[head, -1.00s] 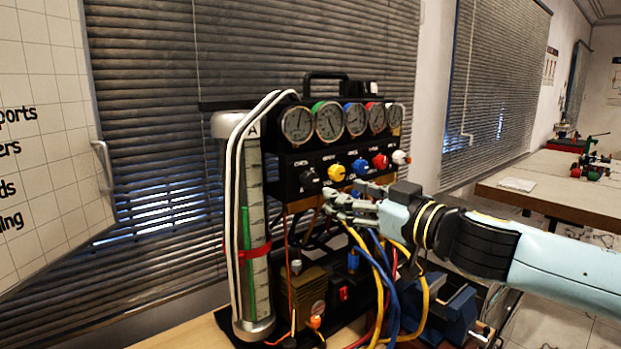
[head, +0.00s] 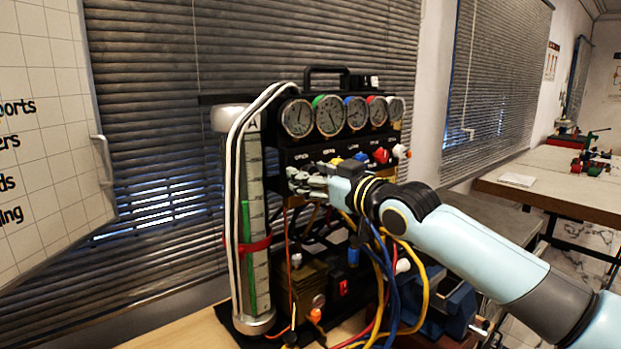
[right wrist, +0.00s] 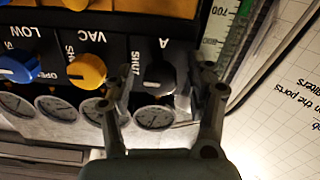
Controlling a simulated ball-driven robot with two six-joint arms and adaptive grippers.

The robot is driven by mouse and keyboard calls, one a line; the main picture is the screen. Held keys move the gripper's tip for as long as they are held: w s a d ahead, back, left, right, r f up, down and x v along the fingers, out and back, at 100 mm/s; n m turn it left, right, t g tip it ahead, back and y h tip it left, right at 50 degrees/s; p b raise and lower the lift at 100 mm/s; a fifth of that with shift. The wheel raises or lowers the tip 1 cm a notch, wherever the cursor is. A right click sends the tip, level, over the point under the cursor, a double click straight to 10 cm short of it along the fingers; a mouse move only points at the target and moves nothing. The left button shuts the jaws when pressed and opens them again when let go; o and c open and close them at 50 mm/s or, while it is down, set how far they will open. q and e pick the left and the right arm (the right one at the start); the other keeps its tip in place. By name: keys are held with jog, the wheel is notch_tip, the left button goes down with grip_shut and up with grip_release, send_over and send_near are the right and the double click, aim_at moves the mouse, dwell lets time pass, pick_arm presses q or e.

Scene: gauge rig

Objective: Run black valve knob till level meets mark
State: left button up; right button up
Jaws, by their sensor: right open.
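The black valve knob (right wrist: 158,76) shows in the right wrist view under the label A, with a white line on its face. My right gripper (right wrist: 166,80) is open there, one finger on each side of the knob; I cannot tell if either touches it. In the head view the right gripper (head: 306,181) covers the knob. The tall tube (head: 255,175) marked A stands at the left of the rig. A narrow green column (head: 247,225) inside it rises above a red band (head: 258,246) around the tube. My left gripper is not in view.
A yellow knob (right wrist: 87,70) and a blue knob (right wrist: 18,68) sit beside the black one. Several round gauges (head: 330,116) line the panel top. White hoses (head: 234,200) run down the tube. Blue and yellow cables (head: 385,290) hang below my right arm.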

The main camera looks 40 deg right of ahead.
jog(key=shift+w, duration=0.25)
grip_shut()
